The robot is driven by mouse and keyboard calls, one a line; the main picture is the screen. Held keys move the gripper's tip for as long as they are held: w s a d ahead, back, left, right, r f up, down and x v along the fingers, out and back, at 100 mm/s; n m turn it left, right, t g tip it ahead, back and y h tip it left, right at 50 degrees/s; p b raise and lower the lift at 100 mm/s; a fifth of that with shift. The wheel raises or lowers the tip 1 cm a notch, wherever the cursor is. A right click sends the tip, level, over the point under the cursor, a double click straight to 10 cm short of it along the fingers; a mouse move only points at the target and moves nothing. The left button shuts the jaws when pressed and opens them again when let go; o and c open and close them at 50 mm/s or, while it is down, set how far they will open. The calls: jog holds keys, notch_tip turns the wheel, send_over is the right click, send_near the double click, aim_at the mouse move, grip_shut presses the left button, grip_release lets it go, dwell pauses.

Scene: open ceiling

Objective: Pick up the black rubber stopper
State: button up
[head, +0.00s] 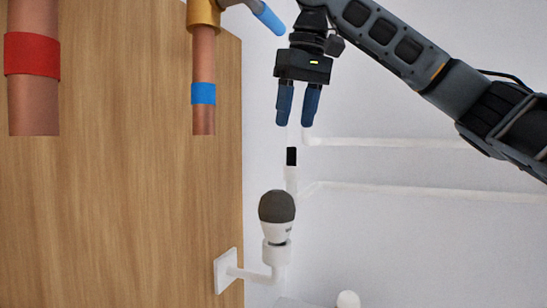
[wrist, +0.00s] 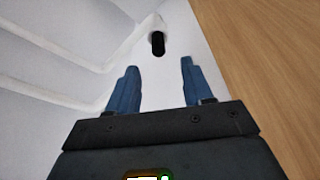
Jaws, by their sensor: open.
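The black rubber stopper (head: 291,156) looks like a small black cylinder on a white upright piece in the head view. In the wrist view the stopper (wrist: 157,43) lies beyond the fingertips, roughly in line with the gap between them. My gripper (head: 296,122) points down above the stopper in the head view, with its two blue fingers apart and nothing between them. The open gripper (wrist: 159,70) also shows in the wrist view. There is a visible gap between the fingertips and the stopper.
A dark-topped white bulb-like object (head: 277,210) stands on a wall bracket (head: 226,270) below the stopper. A wooden panel (head: 120,200) fills the left, with copper pipes (head: 203,115) in front of it. White pipes (head: 390,143) run along the wall at right.

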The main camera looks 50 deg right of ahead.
aim_at(291, 148)
jog(key=shift+p+x, duration=0.5)
jog(key=shift+x, duration=3.1)
jog(key=shift+s, duration=0.15)
jog(key=shift+c, duration=0.3)
grip_shut()
